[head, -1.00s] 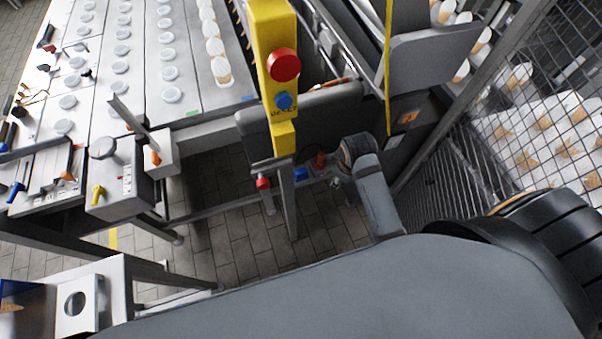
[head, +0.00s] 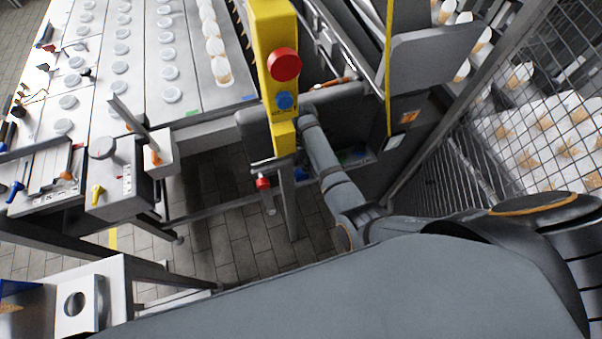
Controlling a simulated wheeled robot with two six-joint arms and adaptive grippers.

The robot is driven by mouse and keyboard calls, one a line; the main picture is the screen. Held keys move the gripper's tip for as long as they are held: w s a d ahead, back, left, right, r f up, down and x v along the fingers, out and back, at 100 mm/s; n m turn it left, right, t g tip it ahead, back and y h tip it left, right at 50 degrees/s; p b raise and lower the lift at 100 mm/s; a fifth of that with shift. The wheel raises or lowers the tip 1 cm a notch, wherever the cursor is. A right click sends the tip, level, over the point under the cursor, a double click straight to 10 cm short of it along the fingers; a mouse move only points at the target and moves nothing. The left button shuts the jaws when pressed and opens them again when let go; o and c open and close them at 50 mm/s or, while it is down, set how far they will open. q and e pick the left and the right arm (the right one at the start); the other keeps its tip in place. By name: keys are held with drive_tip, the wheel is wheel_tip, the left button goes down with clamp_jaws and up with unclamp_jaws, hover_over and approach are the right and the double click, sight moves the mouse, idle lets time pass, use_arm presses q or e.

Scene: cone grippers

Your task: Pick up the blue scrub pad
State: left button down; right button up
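I cannot make out a blue scrub pad for certain. A low tray (head: 362,160) behind my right arm holds small green and blue bits, too small to identify, and the arm covers part of it. My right arm comes in from the right and reaches up to the yellow control post. Its far end is beside the post, and I see no fingers there. My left arm and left gripper do not show.
The yellow post (head: 272,40) carries a red button (head: 284,64) and a blue button (head: 284,100). A conveyor (head: 190,60) with rows of white-lidded cups is at the upper left. A wire mesh fence (head: 540,110) stands on the right. Tiled floor (head: 240,235) lies below.

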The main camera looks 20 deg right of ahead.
sight(301, 173)
drive_tip(key=shift+f, duration=2.7)
clamp_jaws()
